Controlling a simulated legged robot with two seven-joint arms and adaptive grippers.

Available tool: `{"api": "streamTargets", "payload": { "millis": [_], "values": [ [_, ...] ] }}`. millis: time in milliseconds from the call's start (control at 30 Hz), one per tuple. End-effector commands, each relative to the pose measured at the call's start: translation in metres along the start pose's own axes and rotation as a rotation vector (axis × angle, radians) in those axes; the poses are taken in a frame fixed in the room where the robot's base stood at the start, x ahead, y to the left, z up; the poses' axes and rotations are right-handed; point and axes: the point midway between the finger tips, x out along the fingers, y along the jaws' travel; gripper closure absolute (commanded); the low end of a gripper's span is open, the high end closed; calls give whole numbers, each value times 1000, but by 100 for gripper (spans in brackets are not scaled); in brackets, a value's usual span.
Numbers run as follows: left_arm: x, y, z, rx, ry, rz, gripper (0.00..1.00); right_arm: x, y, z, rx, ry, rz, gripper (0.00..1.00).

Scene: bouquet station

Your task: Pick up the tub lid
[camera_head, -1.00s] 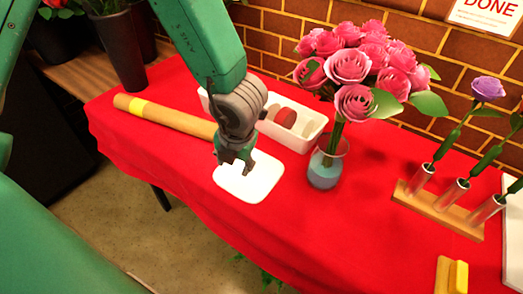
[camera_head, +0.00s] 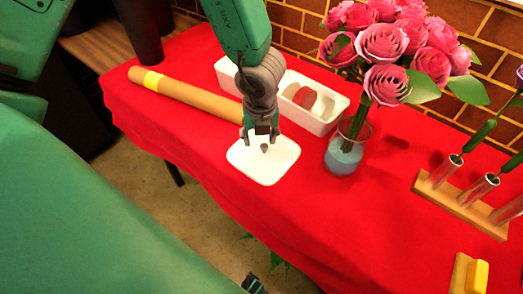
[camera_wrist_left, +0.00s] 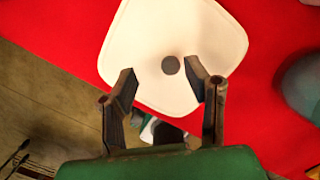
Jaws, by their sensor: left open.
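The tub lid (camera_head: 250,172) is a white, rounded square plate with a small dark knob (camera_wrist_left: 171,65) in its middle. It lies flat on the red tablecloth near the front edge. My left gripper (camera_head: 261,137) points down over the lid and is open. In the left wrist view, its fingertips (camera_wrist_left: 160,76) are spread on either side, just short of the knob. I cannot tell whether they touch the lid. The white tub (camera_head: 337,115), holding red and pale discs, stands just behind. My right gripper is not clearly visible.
A brown paper roll (camera_head: 200,98) with a yellow band lies left of the tub. A glass vase (camera_head: 345,158) of pink roses stands close to the lid's right. A wooden tube rack (camera_head: 462,205) and a yellow block (camera_head: 477,276) are farther right. Cloth in front is clear.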

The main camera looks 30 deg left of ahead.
Motion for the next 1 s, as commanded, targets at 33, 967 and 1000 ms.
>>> {"api": "streamTargets", "payload": {
  "millis": [33,967,1000],
  "values": [
    [11,-3,-1,3,0,5,58,3,0,0,0,0,0,100],
    [39,-5,0,2,0,3,100,10,0,1,1,0,0,100],
    [38,-5,0,2,0,3,100,10,0,1,1,0,0,100]
  ]
}}
